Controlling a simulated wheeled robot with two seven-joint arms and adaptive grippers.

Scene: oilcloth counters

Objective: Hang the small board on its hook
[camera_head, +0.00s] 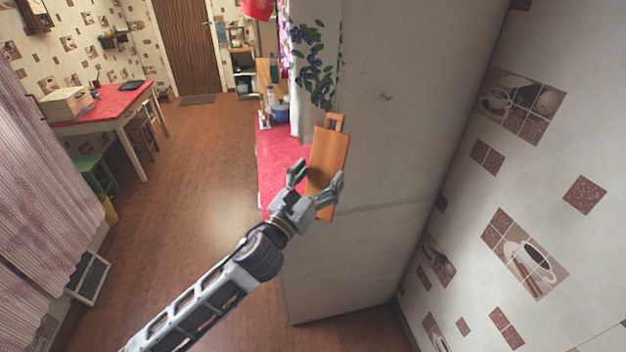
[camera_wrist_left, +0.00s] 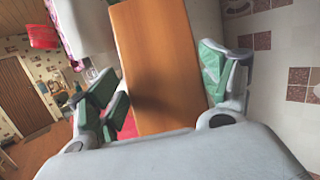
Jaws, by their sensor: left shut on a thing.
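The small board (camera_head: 329,152) is a flat orange-brown wooden board with a handle loop at its upper end. My left gripper (camera_head: 317,178) is shut on the lower part of the board and holds it nearly upright, handle up, in front of the tall pale cabinet or fridge side. In the left wrist view the board (camera_wrist_left: 155,50) runs between the green-padded fingers (camera_wrist_left: 165,88). A small dark hook (camera_head: 386,97) sits on the pale side panel, to the right of and above the board's handle. My right gripper is out of view.
The tall pale panel (camera_head: 385,235) stands behind the board, with a berry-branch decoration (camera_head: 316,62) on it. A red counter (camera_head: 278,155) lies to the left of the board. A red table (camera_head: 100,103) stands far left. The wooden floor between is open.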

